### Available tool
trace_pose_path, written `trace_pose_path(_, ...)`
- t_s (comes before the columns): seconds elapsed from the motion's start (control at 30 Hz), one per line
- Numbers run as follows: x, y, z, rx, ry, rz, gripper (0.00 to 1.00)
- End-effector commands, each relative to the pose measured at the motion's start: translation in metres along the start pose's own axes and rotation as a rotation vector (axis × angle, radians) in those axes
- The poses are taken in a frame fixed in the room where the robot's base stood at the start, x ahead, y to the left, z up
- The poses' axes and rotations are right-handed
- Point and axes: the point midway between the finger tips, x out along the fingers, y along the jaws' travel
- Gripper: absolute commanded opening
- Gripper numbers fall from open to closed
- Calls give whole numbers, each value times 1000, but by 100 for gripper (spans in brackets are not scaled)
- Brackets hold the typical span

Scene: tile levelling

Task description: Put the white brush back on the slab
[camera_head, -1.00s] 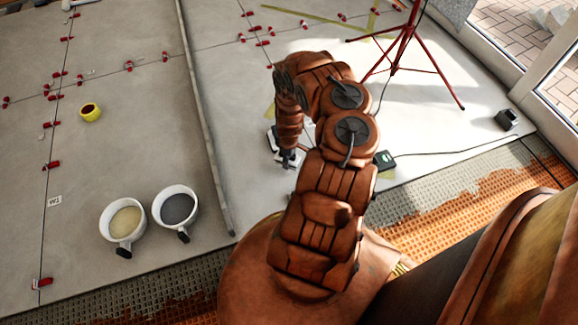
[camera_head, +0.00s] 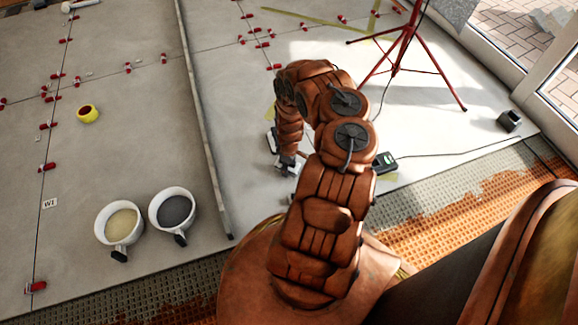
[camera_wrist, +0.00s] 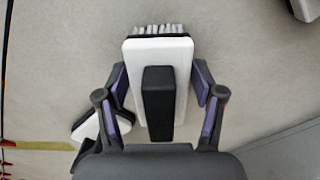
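The white brush (camera_wrist: 133,58) has a black handle block on top and pale bristles at one end. In the wrist view it lies between the two fingers of my gripper (camera_wrist: 160,80). The fingers are spread about the brush's width, close along both sides; I cannot tell whether they touch it. There are gaps between the handle and the fingers. In the head view my gripper (camera_head: 286,160) is low over the pale slab (camera_head: 240,180), with white parts of the brush beneath it, mostly hidden by my arm.
Another white-and-dark item (camera_wrist: 88,128) lies beside the left finger. A long metal bar (camera_head: 205,130), two cups (camera_head: 120,224) (camera_head: 172,208), a yellow tape roll (camera_head: 88,114) and red levelling clips lie left. A red tripod (camera_head: 400,50), a small dark device (camera_head: 386,161) and its cable stand right.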

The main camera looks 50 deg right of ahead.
Motion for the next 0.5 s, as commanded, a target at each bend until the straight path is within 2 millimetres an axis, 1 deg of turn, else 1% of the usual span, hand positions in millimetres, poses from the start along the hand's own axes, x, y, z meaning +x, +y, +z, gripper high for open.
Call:
trace_pose_path(0.37,-1,0,0,0,0,0,76)
trace_pose_path(0.5,-10,0,0,0,0,1,76)
